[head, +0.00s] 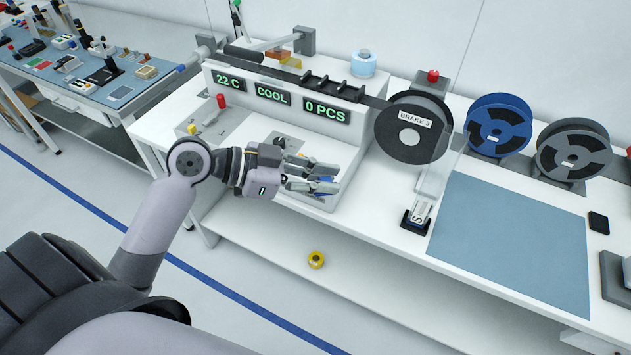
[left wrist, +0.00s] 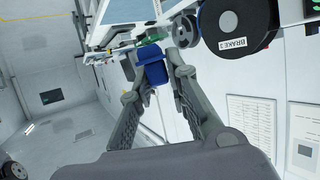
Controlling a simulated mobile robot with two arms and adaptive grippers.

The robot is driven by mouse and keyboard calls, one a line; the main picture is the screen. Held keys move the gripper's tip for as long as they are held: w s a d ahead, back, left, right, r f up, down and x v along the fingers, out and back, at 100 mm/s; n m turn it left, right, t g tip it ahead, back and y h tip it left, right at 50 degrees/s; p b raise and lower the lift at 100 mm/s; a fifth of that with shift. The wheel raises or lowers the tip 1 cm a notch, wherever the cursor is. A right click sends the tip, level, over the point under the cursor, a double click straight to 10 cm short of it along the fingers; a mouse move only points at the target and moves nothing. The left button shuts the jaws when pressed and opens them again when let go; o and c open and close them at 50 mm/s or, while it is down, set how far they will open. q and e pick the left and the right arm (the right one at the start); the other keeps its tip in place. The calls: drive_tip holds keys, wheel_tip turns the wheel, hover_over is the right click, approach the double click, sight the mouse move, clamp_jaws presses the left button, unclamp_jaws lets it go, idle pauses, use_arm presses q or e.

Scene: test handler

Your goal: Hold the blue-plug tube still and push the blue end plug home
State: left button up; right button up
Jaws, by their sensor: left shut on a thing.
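My left gripper (head: 322,186) is over the white bench near the front of the display unit. In the left wrist view its fingertips (left wrist: 153,66) are closed on a bright blue piece, which looks like the blue end plug (left wrist: 155,74). Only a small bit of blue shows between the fingers in the head view. I cannot make out the blue-plug tube; the gripper may hide it. I cannot tell whether the plug touches a tube. My right gripper is in neither view.
The display unit (head: 258,82) stands behind the gripper. A red-topped piece (head: 221,101) and a yellow one (head: 192,129) stand to its left. The brake reel (head: 412,130) is to the right. A blue mat (head: 510,240) lies bare. A yellow roll (head: 316,260) sits on the lower shelf.

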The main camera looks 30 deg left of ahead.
use_arm(q)
drive_tip(key=w+d+r, duration=1.5)
drive_tip(key=d+r, duration=0.3)
drive_tip(key=shift+s+a+f, duration=0.1)
drive_tip(key=shift+s+f, duration=0.05)
drive_tip(key=shift+f, duration=2.3)
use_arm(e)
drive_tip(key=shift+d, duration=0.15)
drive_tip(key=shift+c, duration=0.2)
